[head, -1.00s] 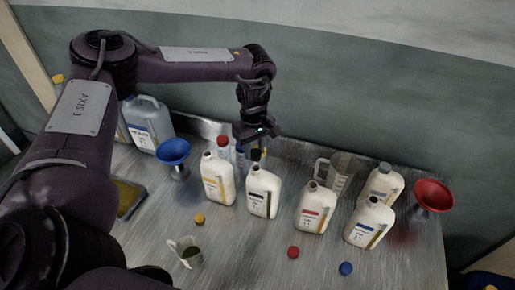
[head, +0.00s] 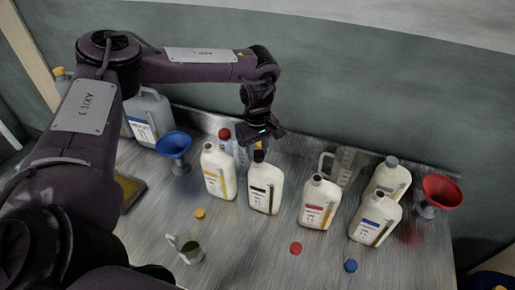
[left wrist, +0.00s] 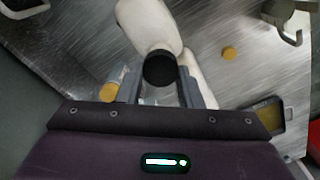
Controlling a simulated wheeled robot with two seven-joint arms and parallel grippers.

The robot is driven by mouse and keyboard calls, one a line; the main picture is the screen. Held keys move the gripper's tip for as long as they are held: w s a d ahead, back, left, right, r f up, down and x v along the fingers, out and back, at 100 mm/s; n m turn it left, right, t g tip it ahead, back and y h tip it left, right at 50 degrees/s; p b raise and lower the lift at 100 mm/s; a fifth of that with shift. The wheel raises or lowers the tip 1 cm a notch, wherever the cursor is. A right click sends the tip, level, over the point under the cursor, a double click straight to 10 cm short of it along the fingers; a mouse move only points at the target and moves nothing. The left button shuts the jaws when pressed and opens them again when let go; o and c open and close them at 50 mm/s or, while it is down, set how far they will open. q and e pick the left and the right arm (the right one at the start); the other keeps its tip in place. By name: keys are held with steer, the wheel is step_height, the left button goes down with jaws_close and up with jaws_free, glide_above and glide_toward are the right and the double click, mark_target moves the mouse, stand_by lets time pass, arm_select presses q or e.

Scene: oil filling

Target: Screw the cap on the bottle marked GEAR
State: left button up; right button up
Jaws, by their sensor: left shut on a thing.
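A white bottle with a black-striped label (head: 265,188) stands upright on the metal table; its lettering is too small to read, so I cannot tell whether it says GEAR. A black cap (head: 259,156) sits on its neck, and it also shows in the left wrist view (left wrist: 160,69). My left gripper (head: 261,146) comes down from above, its fingers on either side of the black cap, shut on it. In the left wrist view the gripper (left wrist: 163,86) has the bottle (left wrist: 147,22) just beyond it. Whether the cap is fully seated is hidden. My right gripper is not in view.
A yellow-label bottle (head: 218,172) stands close on the left, a red-label bottle (head: 319,203) on the right, a blue-label bottle (head: 375,219) farther right. Loose yellow (head: 200,213), red (head: 296,248) and blue (head: 351,266) caps lie in front. A blue funnel (head: 174,146) stands left.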

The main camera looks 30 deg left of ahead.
arm_select(q)
steer(key=shift+f, duration=1)
stand_by(0.9)
steer(key=o, duration=1)
steer(key=shift+w+r+b, duration=0.1)
steer(key=shift+r+b, duration=0.3)
steer(key=shift+r, duration=0.1)
step_height(320, 180, up, 7)
steer(key=shift+f+b, duration=0.15)
steer(key=shift+b, duration=0.65)
